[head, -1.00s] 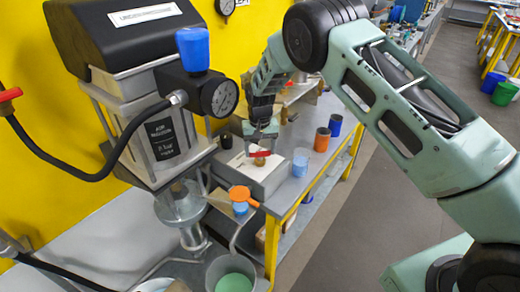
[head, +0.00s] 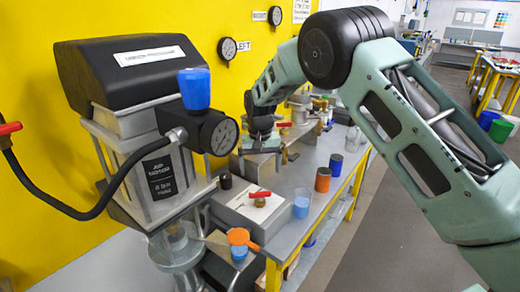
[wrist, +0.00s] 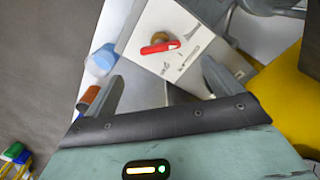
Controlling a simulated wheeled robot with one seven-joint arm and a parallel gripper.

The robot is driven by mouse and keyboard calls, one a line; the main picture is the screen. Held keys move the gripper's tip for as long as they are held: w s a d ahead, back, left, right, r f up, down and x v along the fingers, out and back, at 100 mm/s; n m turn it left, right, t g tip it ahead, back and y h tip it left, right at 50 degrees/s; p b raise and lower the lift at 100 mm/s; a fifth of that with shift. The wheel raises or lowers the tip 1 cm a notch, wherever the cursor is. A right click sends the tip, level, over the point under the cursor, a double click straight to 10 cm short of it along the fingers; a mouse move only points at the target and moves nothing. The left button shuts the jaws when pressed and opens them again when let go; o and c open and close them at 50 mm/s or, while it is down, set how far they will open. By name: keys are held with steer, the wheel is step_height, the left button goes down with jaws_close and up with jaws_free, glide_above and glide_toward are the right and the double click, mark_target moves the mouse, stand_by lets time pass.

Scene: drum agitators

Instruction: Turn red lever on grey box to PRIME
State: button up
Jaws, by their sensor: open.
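The red lever (head: 259,195) sits on a brass-coloured fitting on top of the grey box (head: 235,206), at the near end of the bench. In the head view the lever points left. In the wrist view the red lever (wrist: 160,47) lies across its brass hub on the pale top plate of the box (wrist: 150,22); small dark marks on the plate are too small to read. My gripper (head: 262,143) is beyond and above the box, apart from the lever. Its two open fingers (wrist: 162,72) show in the wrist view with nothing between them.
An orange scoop (head: 240,237) is in front. A tall machine with a gauge (head: 218,134) stands close left. More valve fittings (head: 300,115) stand behind.

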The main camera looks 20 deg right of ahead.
step_height(320, 180, up, 8)
steer(key=b, duration=0.1)
steer(key=shift+r, duration=0.2)
